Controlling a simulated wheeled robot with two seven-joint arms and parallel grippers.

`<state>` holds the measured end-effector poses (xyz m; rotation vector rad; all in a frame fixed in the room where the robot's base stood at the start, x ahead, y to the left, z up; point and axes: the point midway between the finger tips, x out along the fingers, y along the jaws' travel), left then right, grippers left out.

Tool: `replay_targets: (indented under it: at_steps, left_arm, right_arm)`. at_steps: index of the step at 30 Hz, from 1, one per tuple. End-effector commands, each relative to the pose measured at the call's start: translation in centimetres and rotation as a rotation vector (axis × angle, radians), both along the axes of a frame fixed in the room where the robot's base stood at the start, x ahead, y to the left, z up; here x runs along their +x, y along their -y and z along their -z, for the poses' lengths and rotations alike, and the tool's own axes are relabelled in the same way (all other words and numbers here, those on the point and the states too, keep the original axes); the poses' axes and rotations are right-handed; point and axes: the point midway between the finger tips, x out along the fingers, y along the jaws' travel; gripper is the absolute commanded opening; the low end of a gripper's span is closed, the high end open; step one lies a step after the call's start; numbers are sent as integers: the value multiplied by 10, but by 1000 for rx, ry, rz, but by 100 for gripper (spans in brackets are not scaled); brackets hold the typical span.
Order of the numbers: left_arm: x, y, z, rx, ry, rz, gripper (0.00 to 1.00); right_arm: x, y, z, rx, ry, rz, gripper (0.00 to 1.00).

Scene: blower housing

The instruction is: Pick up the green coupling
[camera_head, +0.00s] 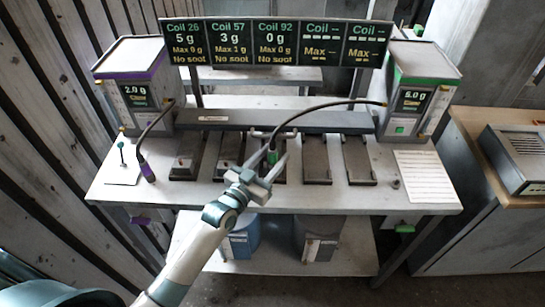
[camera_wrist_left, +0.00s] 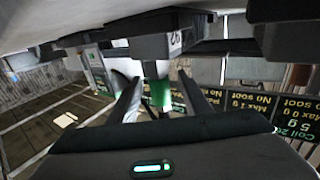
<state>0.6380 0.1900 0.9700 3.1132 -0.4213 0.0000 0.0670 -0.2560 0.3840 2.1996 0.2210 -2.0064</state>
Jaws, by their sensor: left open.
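The green coupling (camera_head: 272,157) is at the end of a black hose that arches over from the right machine. It is at the middle coil slot of the bench. My left gripper (camera_head: 268,170) is open at the coupling, its fingers on either side of it in the head view and partly covering it. In the left wrist view the green coupling (camera_wrist_left: 159,93) shows between the two spread fingers of the left gripper (camera_wrist_left: 160,100). I cannot tell whether a finger touches it. My right gripper is not in view.
A purple-ended hose (camera_head: 148,172) hangs from the left machine (camera_head: 135,85). The right machine (camera_head: 415,85) has green trim. Dark slot plates (camera_head: 316,160) line the bench (camera_head: 330,198). A display board (camera_head: 275,42) stands behind. A paper sheet (camera_head: 424,177) lies at right.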

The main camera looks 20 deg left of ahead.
Motion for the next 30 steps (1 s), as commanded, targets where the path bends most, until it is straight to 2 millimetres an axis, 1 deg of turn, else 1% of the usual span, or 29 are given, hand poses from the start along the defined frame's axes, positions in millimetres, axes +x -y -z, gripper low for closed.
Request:
replay_targets:
  at_steps: [1, 2, 3, 6, 15, 20, 23, 28, 29, 30]
  left_arm:
    - [0, 0, 0, 0, 0, 0, 37]
    - [0, 0, 0, 0, 0, 0, 30]
    - [0, 0, 0, 0, 0, 0, 20]
    - [0, 0, 0, 0, 0, 0, 0]
    - [0, 0, -1, -1, 2, 0, 0]
    - [0, 0, -8, -1, 3, 1, 0]
    - [0, 0, -16, -1, 4, 0, 0]
    - [0, 0, -40, -1, 7, 0, 0]
    - [-1, 5, -44, -4, 6, 1, 0]
    - [-3, 13, -47, -6, 4, 2, 0]
  right_arm:
    - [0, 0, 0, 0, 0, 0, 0]
    - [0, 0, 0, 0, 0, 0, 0]
    - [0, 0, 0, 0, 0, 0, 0]
    - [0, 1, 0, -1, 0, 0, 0]
    - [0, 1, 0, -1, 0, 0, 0]
    - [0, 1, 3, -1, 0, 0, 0]
    - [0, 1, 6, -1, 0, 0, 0]
    - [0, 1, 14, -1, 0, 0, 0]
    - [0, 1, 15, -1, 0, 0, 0]
    - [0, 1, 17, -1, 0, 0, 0]
